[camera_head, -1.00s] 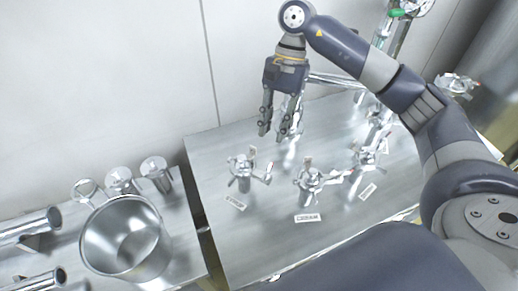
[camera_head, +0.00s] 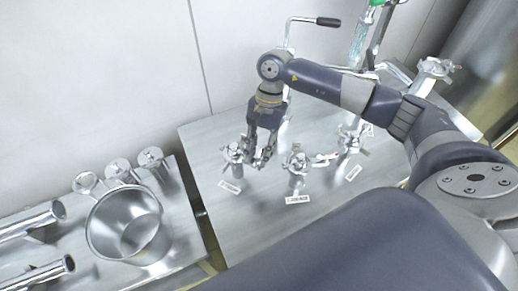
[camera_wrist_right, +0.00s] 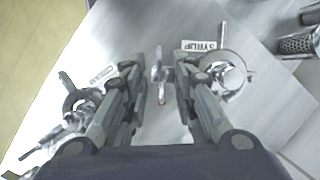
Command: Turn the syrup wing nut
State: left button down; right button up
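The syrup fixture (camera_head: 233,153) is a shiny metal post standing leftmost of three on the table, with a small label (camera_head: 230,186) before it. In the right wrist view the label reads SYRUP (camera_wrist_right: 198,45), beside the round post top (camera_wrist_right: 227,75). A metal wing nut (camera_wrist_right: 160,73) on its side lies between my right gripper's fingers. My right gripper (camera_head: 260,160) points down, just right of the syrup post; it also shows in the right wrist view (camera_wrist_right: 160,80). Its fingers are apart, with visible gaps to the wing nut. In the head view the fingers mostly hide the nut. My left gripper is not in view.
A middle fixture (camera_head: 297,163) stands close to the right of my gripper, and another fixture (camera_head: 348,140) stands beyond it. A metal pot (camera_head: 128,225) and small cylinders (camera_head: 151,157) are on the left table. The front left of the main table (camera_head: 240,225) is clear.

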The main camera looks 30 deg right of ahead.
jog(key=c, duration=0.4)
grip_shut()
jog(key=shift+f+m+b, duration=0.15)
jog(key=shift+m+b, duration=0.25)
jog(key=shift+b, duration=0.35)
jog(key=m+t+b, duration=0.1)
jog(key=m+b, duration=0.3)
jog(key=b, duration=0.1)
jog(key=m+t+b, duration=0.2)
jog(key=m+b, duration=0.2)
jog(key=b, duration=0.1)
jog(key=m+t+b, duration=0.2)
jog(key=m+b, duration=0.3)
jog(key=shift+s, duration=0.3)
jog(key=m+t+b, duration=0.1)
jog(key=m+b, duration=0.1)
jog(key=m, duration=0.1)
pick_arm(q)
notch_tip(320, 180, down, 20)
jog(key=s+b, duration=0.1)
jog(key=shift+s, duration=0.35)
pick_arm(e)
jog(key=shift+r+m+t+h, duration=0.25)
jog(key=shift+m+h, duration=0.25)
jog(key=shift+m, duration=0.7)
jog(key=shift+o, duration=2)
grip_release()
jog(key=shift+s, duration=0.1)
